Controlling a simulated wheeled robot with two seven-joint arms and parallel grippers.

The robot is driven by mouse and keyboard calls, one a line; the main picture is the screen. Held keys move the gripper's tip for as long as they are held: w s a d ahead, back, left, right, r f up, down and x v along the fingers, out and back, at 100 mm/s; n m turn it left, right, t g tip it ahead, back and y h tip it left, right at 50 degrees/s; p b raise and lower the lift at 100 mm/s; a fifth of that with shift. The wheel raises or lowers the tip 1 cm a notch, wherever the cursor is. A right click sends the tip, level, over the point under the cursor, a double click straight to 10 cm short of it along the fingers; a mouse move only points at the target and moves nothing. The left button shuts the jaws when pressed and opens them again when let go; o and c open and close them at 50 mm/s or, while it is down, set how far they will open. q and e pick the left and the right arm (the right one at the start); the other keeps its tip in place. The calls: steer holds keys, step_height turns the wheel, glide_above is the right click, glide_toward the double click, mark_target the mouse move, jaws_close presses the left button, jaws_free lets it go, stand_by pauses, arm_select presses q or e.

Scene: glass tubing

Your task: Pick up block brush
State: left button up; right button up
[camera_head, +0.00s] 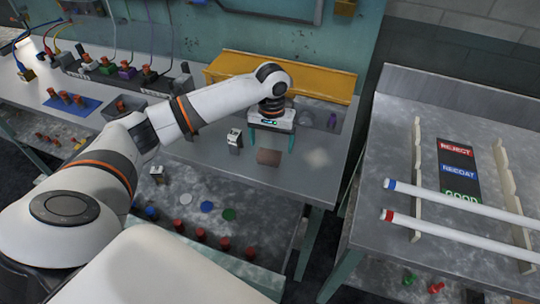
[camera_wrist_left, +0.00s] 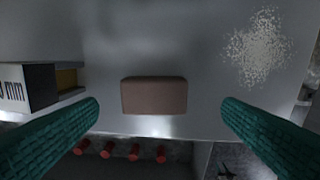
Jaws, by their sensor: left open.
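The block brush appears as a plain brown block (camera_head: 268,157) on the grey metal bench, near its front edge. In the left wrist view the block (camera_wrist_left: 154,95) lies flat in the middle, with its long side across the picture. My left gripper (camera_head: 270,146) is above the bench over the block, its teal fingers pointing down. In the left wrist view the fingers (camera_wrist_left: 160,108) are spread wide on both sides, apart from the block, and nothing is between them in contact. My right gripper is not in view.
A small metal-and-black box (camera_head: 235,140) stands left of the block, near the left finger (camera_wrist_left: 40,86). A pale powdery patch (camera_head: 318,157) lies to the right. A yellow-orange bin (camera_head: 300,80) is behind. A lower shelf with red caps (camera_head: 200,235) sits below the front edge.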

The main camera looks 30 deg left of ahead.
mark_target(269, 153)
arm_select(q)
steer(key=shift+s+a+f+p, duration=0.15)
steer(key=shift+f+p, duration=0.15)
steer(key=shift+f, duration=1.2)
steer(key=shift+a+f+p, duration=0.1)
steer(key=shift+f+p, duration=0.15)
steer(key=shift+f, duration=1.25)
steer(key=c, duration=1.1)
